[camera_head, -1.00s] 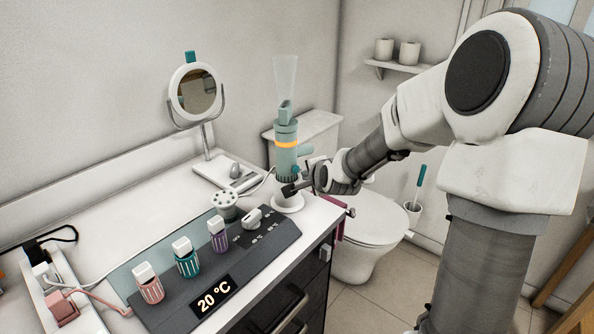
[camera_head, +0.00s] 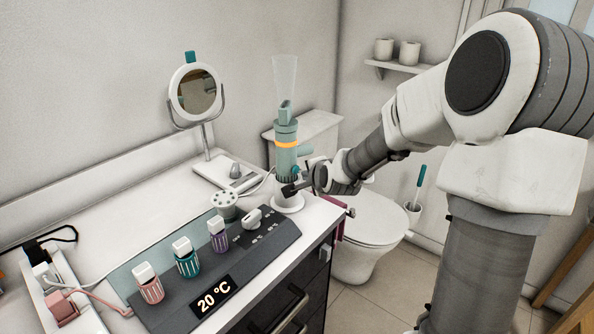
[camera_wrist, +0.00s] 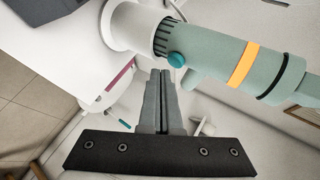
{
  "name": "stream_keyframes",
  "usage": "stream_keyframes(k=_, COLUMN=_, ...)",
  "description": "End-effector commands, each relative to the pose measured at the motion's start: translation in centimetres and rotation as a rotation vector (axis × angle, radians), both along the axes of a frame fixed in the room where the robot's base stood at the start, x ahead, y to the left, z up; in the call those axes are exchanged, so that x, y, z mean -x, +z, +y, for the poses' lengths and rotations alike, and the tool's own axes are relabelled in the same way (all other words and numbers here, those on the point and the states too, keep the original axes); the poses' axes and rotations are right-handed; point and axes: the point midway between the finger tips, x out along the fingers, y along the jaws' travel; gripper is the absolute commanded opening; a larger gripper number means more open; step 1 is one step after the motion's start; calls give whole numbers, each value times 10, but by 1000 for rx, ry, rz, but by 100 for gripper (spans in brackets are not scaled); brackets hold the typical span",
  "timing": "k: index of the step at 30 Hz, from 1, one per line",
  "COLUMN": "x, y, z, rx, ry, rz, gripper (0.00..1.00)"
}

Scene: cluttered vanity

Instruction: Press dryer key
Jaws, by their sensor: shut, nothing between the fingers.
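The dryer (camera_head: 287,151) is a grey-green cylinder with an orange band and a clear nozzle on top. It stands upright in a white round holder (camera_head: 288,203) at the counter's right end. In the wrist view the dryer (camera_wrist: 216,57) lies across the upper right. Its round teal key (camera_wrist: 176,60) sticks out near the dark slotted end; the key also shows in the head view (camera_head: 296,170). My gripper (camera_head: 287,190) is shut and empty beside the dryer's lower part. In the wrist view its fingertips (camera_wrist: 161,73) are close to the key; I cannot tell whether they touch.
A dark control panel (camera_head: 262,258) with several coloured bottles and a 20 °C display lies on the white counter. A round mirror (camera_head: 195,92) stands behind. A cable runs near the dryer. A toilet (camera_head: 365,235) is right of the counter. A shelf (camera_head: 398,67) hangs at the back.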

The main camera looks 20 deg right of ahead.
Motion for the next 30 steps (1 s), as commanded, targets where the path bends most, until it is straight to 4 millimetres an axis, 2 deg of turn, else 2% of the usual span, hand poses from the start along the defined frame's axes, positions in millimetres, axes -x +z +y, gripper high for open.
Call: stream_keyframes(k=30, x=-7, y=0, z=5, rx=0, ry=0, rz=0, gripper=0)
